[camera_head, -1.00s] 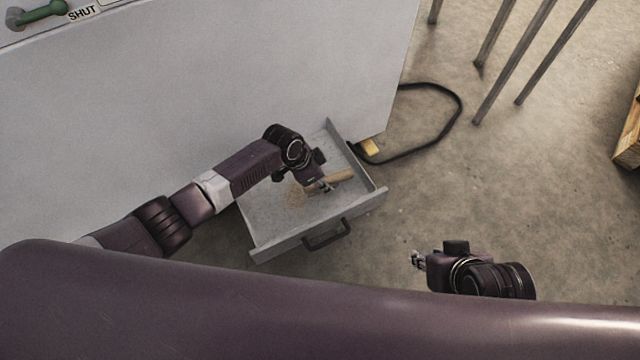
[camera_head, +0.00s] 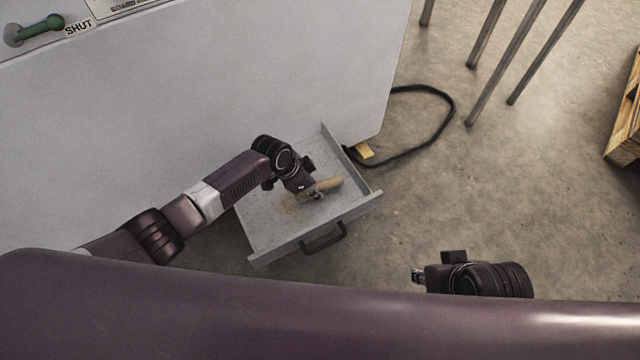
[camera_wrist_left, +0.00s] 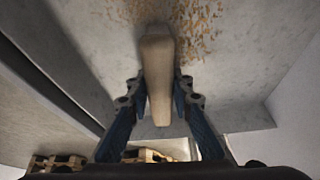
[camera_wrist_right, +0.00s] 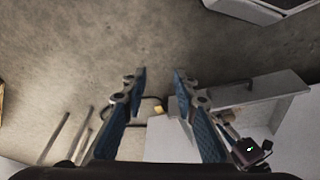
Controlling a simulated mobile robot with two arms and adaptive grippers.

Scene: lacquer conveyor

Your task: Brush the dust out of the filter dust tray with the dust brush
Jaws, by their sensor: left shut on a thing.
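The filter dust tray (camera_head: 355,211) is a grey open drawer pulled out from the white cabinet, with a dark handle on its front. My left gripper (camera_head: 315,194) reaches down into it, shut on the wooden handle of the dust brush (camera_head: 331,185). In the left wrist view the brush (camera_wrist_left: 157,80) lies between the two fingers; its bristle end is blurred and mostly hidden. Yellow-brown dust (camera_wrist_left: 203,25) is scattered on the tray floor beyond the brush. My right gripper (camera_head: 417,275) is open and empty, outside the tray; its parted fingers show in the right wrist view (camera_wrist_right: 160,73).
A black cable (camera_head: 450,105) loops on the floor by a small yellow block (camera_head: 362,151). Metal legs (camera_head: 510,60) stand at the back right and a wooden pallet (camera_head: 625,135) at the right edge.

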